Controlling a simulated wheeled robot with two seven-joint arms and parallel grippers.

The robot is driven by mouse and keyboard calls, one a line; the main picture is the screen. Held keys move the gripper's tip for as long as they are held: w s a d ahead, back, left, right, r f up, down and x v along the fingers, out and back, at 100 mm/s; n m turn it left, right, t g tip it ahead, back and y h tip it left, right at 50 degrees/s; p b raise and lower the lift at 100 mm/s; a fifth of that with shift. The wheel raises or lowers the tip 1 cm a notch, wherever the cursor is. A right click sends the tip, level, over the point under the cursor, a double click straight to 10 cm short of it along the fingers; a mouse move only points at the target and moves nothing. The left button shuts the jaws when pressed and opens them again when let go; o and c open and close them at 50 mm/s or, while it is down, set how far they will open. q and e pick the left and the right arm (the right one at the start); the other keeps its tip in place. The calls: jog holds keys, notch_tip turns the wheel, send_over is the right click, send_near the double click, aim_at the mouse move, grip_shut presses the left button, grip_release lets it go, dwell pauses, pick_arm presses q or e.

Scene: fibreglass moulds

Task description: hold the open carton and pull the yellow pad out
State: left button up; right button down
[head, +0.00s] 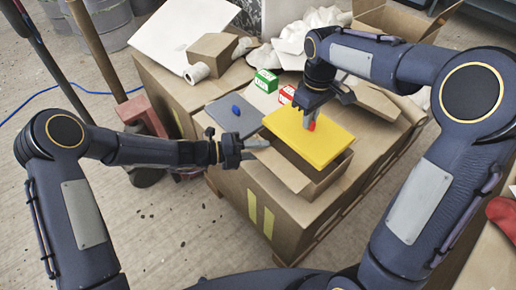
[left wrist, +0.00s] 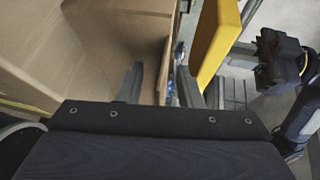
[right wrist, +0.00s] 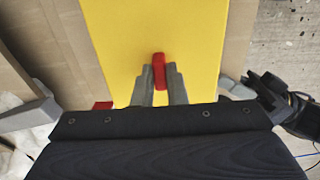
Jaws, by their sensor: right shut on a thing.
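The yellow pad (head: 312,142) is a flat slab with a red grip (right wrist: 159,72) on its face. It appears raised over the open carton (head: 325,184), covering much of the opening. My right gripper (head: 312,112) is shut on the red grip; the fingers (right wrist: 160,85) sit on both sides of it in the right wrist view. My left gripper (head: 255,147) is at the carton's left edge, by a raised flap (head: 278,166). In the left wrist view its fingers (left wrist: 161,84) are apart, with a cardboard edge (left wrist: 165,68) between them. Whether they touch it is unclear.
A grey panel (head: 222,122) with a blue object (head: 236,110) lies behind my left gripper. A green-white box (head: 265,81) and a red-white box (head: 287,94) stand behind the pad. A small cardboard box (head: 212,54) and white sheets fill the back. A red stand (head: 140,112) is left.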

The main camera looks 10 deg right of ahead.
pick_arm(q)
jog(key=s+a, duration=0.4)
jog(key=a, duration=0.3)
jog(key=shift+s+a, duration=0.3)
jog(key=shift+a, duration=0.05)
dwell(0.8)
